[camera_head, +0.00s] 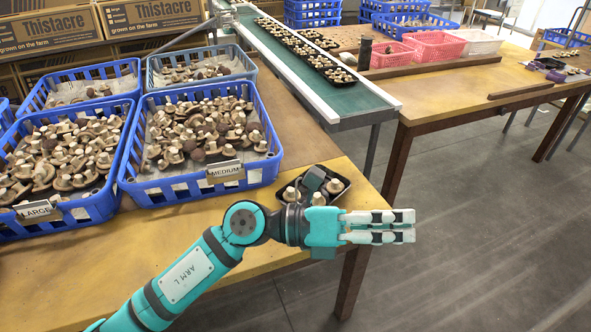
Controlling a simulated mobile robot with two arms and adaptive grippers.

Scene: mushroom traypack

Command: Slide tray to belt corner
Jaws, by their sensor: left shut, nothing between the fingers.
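A small black tray (340,198) with mushrooms in it sits at the right corner of the near wooden table, partly hidden behind my left gripper's wrist. My left gripper (413,226) is shut and empty. It points right, past the table's edge, with its fingers over the floor. The green conveyor belt (350,98) runs from the back to a near end just beyond the table, with a row of filled black trays (300,47) along it. I cannot tell whether the gripper touches the tray. My right gripper is not in view.
Blue crates of mushrooms labelled MEDIUM (190,195) and LARGE (75,218) fill the table's left part. A second table (450,88) on the right holds pink baskets (432,46) and a wooden bar (520,90). Bare tabletop lies between the tray and the belt.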

